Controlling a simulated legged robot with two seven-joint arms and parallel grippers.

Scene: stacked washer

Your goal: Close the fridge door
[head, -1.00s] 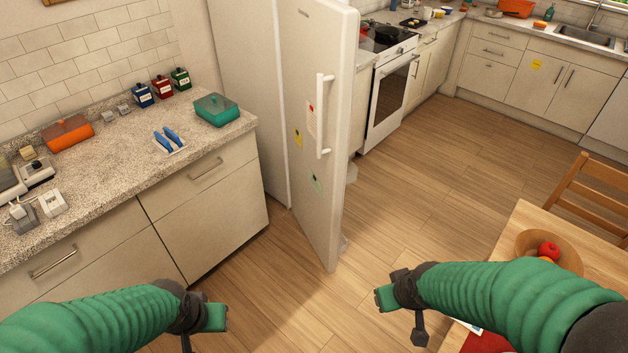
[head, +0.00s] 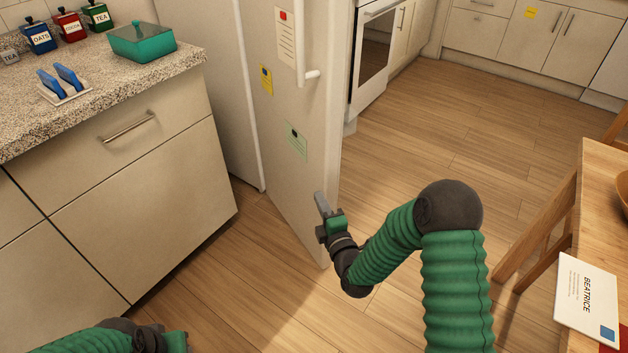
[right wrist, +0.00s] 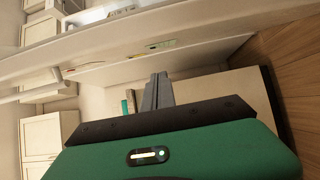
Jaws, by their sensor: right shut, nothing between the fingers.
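The white fridge door (head: 300,180) stands open in the head view, swung out from the fridge body (head: 222,90). Its outer face carries a white handle (head: 300,50) and several paper notes. My right gripper (head: 321,203) is shut and empty, in front of the lower part of the door near its free edge. I cannot tell whether it touches. In the right wrist view the shut fingers (right wrist: 158,90) point toward the door (right wrist: 215,48), whose edge crosses the top. My left gripper (head: 176,342) is at the bottom left, cut off by the frame, its jaws unclear.
A granite counter (head: 150,85) with canisters and a teal dish (head: 142,42) stands on the left. A wooden table (head: 590,190) and chair (head: 540,230) are on the right. The wooden floor (head: 430,130) between is clear.

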